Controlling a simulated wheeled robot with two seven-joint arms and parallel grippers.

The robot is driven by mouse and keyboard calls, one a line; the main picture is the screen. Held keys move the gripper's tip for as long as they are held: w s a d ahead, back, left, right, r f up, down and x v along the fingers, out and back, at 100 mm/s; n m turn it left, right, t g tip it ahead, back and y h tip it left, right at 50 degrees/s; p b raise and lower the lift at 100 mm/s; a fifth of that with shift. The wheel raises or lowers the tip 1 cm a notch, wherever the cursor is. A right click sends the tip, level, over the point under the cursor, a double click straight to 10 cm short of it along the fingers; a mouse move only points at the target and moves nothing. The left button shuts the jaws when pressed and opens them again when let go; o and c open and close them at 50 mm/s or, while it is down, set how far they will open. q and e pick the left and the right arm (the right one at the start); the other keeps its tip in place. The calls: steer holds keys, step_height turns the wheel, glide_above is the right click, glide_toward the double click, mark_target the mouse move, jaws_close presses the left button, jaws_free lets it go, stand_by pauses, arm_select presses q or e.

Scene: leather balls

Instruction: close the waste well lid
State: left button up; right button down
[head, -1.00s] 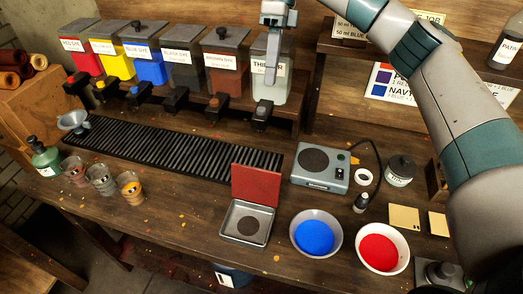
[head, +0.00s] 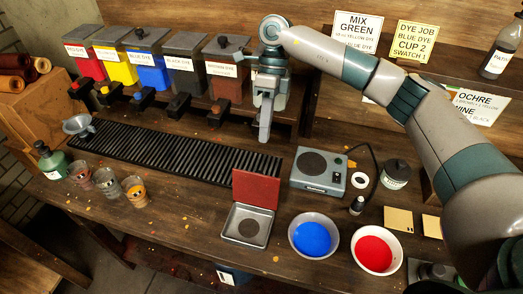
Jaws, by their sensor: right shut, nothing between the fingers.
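The waste well appears to be the grey square metal box (head: 234,236) with a dark round opening, near the front middle of the bench. Its red lid (head: 256,188) stands upright at the back edge, open. My right gripper (head: 264,138) is shut and empty, pointing down. In the picture it is above and behind the red lid, in front of the rightmost dye bin, clearly apart from the lid. My left gripper is not in view.
A bowl of blue (head: 312,236) and a bowl of red (head: 376,250) stand right of the well. A grey device (head: 319,170) sits behind them. A black ribbed mat (head: 170,153) lies behind the lid. Several glass cups (head: 134,191) stand at left.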

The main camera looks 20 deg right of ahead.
mark_target(257, 186)
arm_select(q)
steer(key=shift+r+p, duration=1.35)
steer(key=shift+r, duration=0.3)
arm_select(e)
steer(key=x, duration=0.7)
steer(key=shift+f, duration=0.35)
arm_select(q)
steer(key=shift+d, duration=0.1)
arm_select(e)
steer(key=shift+s+a, duration=0.1)
steer(key=shift+a, duration=0.05)
